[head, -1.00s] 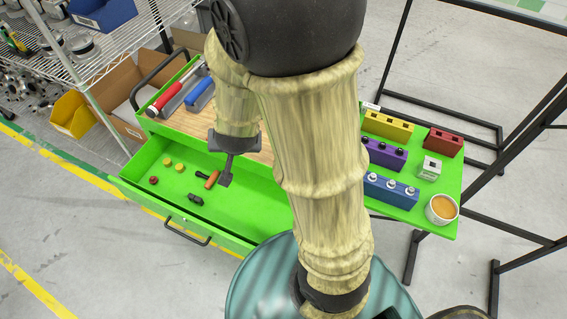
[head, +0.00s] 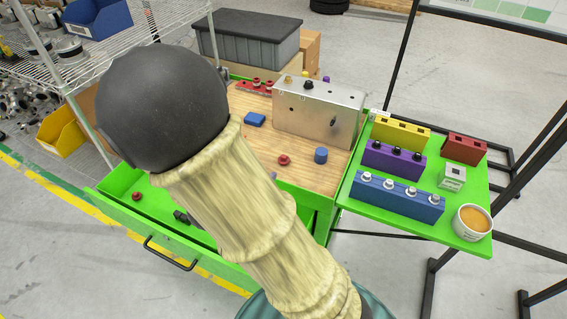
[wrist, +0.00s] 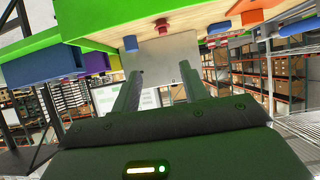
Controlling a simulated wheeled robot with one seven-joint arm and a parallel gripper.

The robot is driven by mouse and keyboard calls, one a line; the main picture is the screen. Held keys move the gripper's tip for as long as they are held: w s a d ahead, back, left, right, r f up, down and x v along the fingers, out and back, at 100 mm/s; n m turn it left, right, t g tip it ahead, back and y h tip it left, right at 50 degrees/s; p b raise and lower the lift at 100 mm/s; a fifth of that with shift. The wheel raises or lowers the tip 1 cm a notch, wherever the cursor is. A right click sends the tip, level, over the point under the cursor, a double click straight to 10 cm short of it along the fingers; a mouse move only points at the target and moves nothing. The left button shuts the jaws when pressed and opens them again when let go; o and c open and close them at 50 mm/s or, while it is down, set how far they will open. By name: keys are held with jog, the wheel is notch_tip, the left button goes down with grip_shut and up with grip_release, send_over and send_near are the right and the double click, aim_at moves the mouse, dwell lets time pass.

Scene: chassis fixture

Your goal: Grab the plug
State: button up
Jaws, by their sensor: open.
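I cannot tell which piece is the plug. In the head view, a red knob-like piece (head: 284,160) and a blue cylinder (head: 321,155) stand on the wooden top, with a blue block (head: 254,119) behind. The open green drawer holds a small red piece (head: 137,196) and a dark piece (head: 181,216); my arm hides much of it. In the wrist view, my gripper (wrist: 158,78) is open and empty, its two fingers apart. Beyond them show a red piece (wrist: 162,25) and a blue piece (wrist: 130,43). My gripper is hidden in the head view.
A metal chassis box (head: 318,112) stands at the back of the top. On the green side shelf are yellow (head: 401,133), purple (head: 393,160), blue (head: 397,197) and red blocks (head: 465,148), and a cup (head: 473,222). A grey bin (head: 248,42) stands behind.

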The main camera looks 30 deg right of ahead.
jog(key=shift+d, duration=0.1)
jog(key=p, duration=0.1)
send_near(283, 156)
jog(key=d, duration=0.1)
jog(key=w+d+f, duration=0.1)
jog(key=shift+d+f, duration=0.1)
jog(key=shift+d, duration=0.25)
jog(key=shift+w+d+f, duration=0.1)
jog(key=shift+w+d, duration=0.05)
jog(key=shift+d, duration=0.05)
jog(key=x, duration=0.5)
jog(key=shift+w+a+f, duration=0.2)
jog(key=shift+w+a, duration=0.05)
jog(key=shift+w, duration=0.05)
jog(key=shift+c, duration=0.2)
